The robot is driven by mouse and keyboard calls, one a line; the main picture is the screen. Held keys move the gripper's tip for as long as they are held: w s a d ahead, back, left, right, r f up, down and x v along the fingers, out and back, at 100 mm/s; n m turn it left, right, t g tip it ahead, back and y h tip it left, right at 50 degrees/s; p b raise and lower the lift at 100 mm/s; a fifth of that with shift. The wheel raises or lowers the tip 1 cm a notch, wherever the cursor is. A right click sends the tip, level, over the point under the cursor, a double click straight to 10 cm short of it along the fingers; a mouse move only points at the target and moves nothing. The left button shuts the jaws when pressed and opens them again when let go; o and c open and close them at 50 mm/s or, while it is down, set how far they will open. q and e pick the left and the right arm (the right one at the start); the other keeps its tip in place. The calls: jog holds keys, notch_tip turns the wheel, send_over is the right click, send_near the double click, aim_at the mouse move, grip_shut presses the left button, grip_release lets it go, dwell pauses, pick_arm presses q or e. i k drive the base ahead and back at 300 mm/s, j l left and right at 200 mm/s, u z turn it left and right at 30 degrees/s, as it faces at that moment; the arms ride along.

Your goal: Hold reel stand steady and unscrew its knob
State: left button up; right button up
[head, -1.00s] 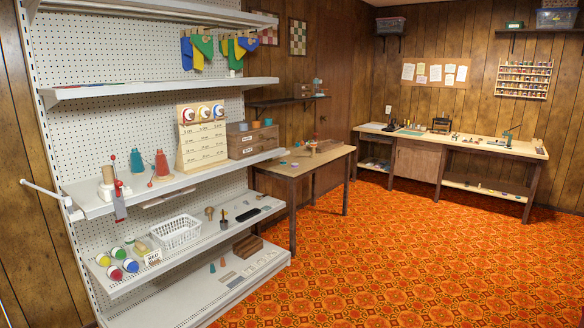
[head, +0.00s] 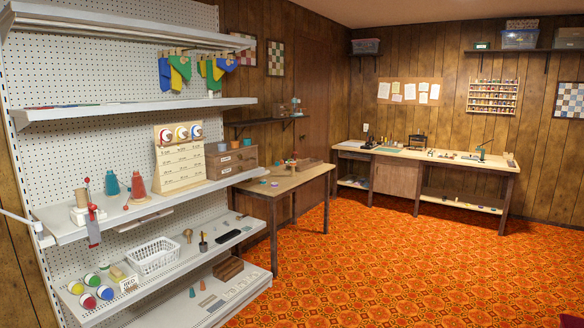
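I cannot tell for sure which thing is the reel stand, and no knob shows clearly. On the left end of the middle shelf, a pale block with a short post (head: 83,197) stands upright. A red and grey tool (head: 93,224) is at the shelf's front edge by it. A small wooden piece with upright parts (head: 293,161) is on the brown side table (head: 290,181), too small to make out. Neither gripper is in view.
A long workbench (head: 430,157) stands at the back. The orange carpet (head: 370,260) is open.

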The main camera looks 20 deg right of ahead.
aim_at(293, 170)
jog(key=i+l+z, duration=0.3)
jog(key=i, duration=0.15)
jog(key=i+l+z, duration=0.35)
jog(key=i, duration=0.6)
jog(key=i+z, duration=0.3)
jog(key=i, duration=2.65)
